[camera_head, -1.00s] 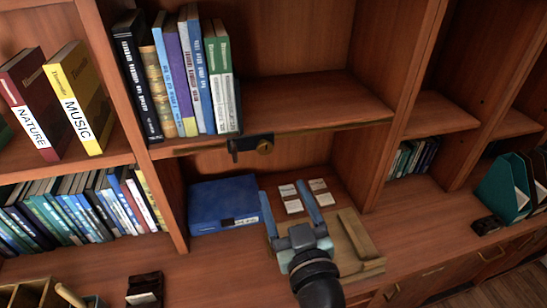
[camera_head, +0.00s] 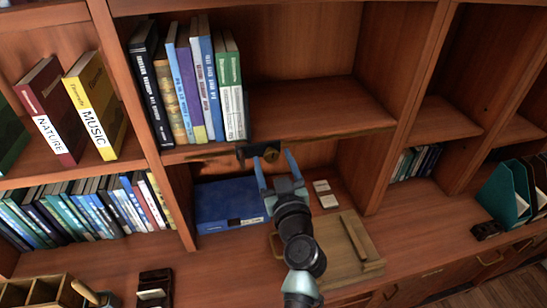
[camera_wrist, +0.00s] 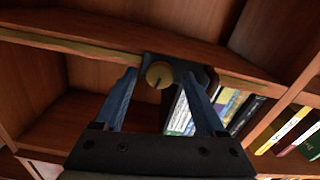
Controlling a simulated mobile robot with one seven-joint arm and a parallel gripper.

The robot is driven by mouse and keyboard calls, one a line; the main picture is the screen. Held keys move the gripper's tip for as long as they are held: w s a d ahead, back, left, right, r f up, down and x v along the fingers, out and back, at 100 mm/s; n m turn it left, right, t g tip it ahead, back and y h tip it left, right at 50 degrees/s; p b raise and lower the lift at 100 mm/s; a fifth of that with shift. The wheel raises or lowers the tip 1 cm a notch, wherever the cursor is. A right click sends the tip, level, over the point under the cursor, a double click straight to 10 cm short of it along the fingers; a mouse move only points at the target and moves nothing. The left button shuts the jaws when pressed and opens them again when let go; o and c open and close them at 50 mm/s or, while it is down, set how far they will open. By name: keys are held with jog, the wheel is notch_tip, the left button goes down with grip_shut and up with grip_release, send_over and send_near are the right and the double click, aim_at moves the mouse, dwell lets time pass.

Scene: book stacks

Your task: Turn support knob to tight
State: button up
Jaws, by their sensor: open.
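The support knob (camera_head: 270,154) is a round brass knob on a dark bracket (camera_head: 246,152) at the front edge of the middle shelf. In the wrist view the knob (camera_wrist: 159,75) shows a dark line on its face, and the bracket lies behind it. My gripper (camera_head: 271,157) is open, its two blue fingers pointing up toward the shelf edge. In the head view the fingertips lie on either side of the knob. In the wrist view the knob appears between the fingertips; whether they reach as far as the knob I cannot tell. Nothing is held.
Several upright books (camera_head: 190,85) stand on the shelf left of the knob. A blue box (camera_head: 230,203) lies in the lower bay. A wooden tray (camera_head: 362,241) and small white cards (camera_head: 325,193) are at right. The shelf's right part (camera_head: 320,105) is bare.

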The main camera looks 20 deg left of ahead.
jog(key=shift+w+a, duration=0.15)
grip_shut()
dwell(0.4)
